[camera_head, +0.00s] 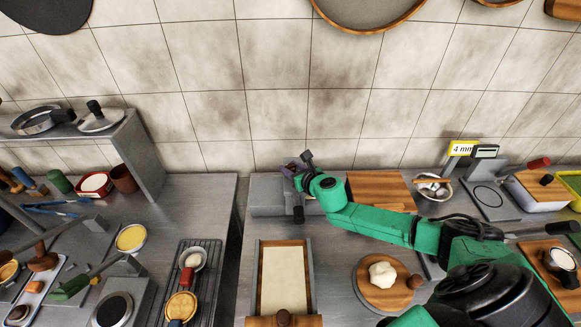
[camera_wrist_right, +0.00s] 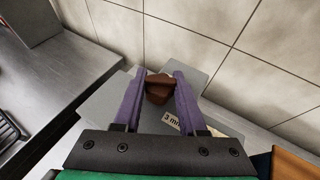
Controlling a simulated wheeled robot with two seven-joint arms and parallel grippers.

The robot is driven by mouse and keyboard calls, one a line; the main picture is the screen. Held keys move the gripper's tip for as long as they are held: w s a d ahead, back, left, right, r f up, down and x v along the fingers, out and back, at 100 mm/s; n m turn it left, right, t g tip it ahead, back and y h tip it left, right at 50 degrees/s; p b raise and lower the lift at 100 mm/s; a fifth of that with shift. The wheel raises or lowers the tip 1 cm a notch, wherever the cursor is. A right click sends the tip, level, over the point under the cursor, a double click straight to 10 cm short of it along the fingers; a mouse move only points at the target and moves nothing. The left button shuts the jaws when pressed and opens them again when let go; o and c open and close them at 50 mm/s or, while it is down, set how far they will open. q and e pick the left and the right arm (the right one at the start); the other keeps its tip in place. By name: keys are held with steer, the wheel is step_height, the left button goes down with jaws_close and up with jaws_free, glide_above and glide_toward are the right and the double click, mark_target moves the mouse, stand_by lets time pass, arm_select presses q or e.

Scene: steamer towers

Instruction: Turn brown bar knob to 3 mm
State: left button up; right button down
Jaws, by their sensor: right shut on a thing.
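The brown bar knob (camera_wrist_right: 158,90) sits on a grey metal block in the right wrist view. My right gripper (camera_wrist_right: 160,75) has its two purple fingers on either side of the knob and is shut on it. A small label (camera_wrist_right: 172,121) reading "3 mm" shows beside the right finger, partly covered. In the head view my right gripper (camera_head: 291,169) is at the grey block (camera_head: 263,192) near the back wall, and the knob is hidden there.
A yellow card (camera_head: 462,148) reading "4 mm" stands at the back right. A wooden board (camera_head: 381,188) lies behind my right arm. A tray with a pale sheet (camera_head: 284,278) and a round board with dough (camera_head: 382,275) lie in front. A gap separates the left counter.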

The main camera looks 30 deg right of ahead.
steer(key=shift+a+r+m+h+p, duration=0.1)
steer(key=shift+r+m+h+p, duration=0.1)
steer(key=shift+m+h+p, duration=1)
steer(key=shift+f+m+g+h+p, duration=0.1)
steer(key=shift+m+g+h+p, duration=0.35)
steer(key=shift+m+h, duration=0.45)
steer(key=shift+f+m+g+h, duration=0.1)
steer(key=shift+m+g+h, duration=0.25)
steer(key=shift+m+h, duration=0.5)
steer(key=m+g+h, duration=0.1)
steer(key=m+h, duration=0.1)
steer(key=h, duration=0.1)
steer(key=shift+f+g+b, duration=0.1)
steer(key=shift+g+b, duration=0.2)
steer(key=m+g+h+b, duration=0.1)
steer(key=m+g+h, duration=0.1)
steer(key=m, duration=0.1)
steer(key=shift+m+g+h+b, duration=0.25)
steer(key=shift+g+b, duration=0.15)
steer(key=shift+b, duration=0.05)
